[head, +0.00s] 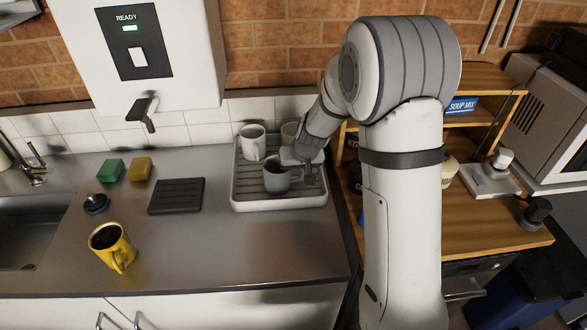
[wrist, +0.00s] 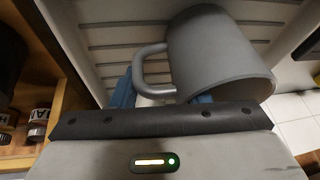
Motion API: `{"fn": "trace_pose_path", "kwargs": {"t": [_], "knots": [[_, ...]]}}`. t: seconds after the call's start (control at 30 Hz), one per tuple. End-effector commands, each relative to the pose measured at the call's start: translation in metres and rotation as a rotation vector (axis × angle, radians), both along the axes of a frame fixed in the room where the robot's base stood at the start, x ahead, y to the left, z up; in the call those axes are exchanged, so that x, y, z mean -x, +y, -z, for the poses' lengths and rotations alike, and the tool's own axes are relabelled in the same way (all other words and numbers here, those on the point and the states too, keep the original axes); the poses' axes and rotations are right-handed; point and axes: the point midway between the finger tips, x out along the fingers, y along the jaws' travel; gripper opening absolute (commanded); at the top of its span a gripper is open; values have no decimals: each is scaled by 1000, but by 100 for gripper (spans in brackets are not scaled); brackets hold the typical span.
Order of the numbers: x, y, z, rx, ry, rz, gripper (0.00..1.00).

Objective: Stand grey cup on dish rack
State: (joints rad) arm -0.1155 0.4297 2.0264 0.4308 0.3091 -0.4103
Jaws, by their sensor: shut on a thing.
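The grey cup (head: 277,179) is over the front middle part of the white dish rack (head: 235,197) in the head view and looks upright. Whether its base touches the rack is hard to tell. In the wrist view the grey cup (wrist: 222,55) fills the upper middle, its handle towards the left, with the rack's slats behind it. My gripper (head: 293,164) reaches in from the right and is shut on the grey cup near its handle. Blue finger pads show beside the handle in the wrist view, but the exact contact is partly hidden by the gripper body.
A white cup (head: 252,143) stands at the rack's back left; another cup (head: 289,131) behind is partly hidden by my arm. A yellow mug (head: 113,247), black ridged mat (head: 176,196) and two sponges lie left. A wooden shelf (head: 490,226) stands right. The front counter is clear.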

Motion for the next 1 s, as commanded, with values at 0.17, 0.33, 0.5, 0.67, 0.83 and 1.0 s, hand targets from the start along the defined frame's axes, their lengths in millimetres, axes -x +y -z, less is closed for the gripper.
{"fn": "trace_pose_path", "kwargs": {"t": [0.17, 0.33, 0.5, 0.67, 0.83, 1.0], "knots": [[0, 0, 2, 0, 0, 1, 46], [0, -1, 3, 0, 0, 1, 60], [0, -1, 2, 0, 0, 1, 64], [0, -1, 0, 0, 0, 2, 64], [5, -4, -14, 0, -3, 0, 64], [17, -10, -45, 0, -5, 2, 64]]}}
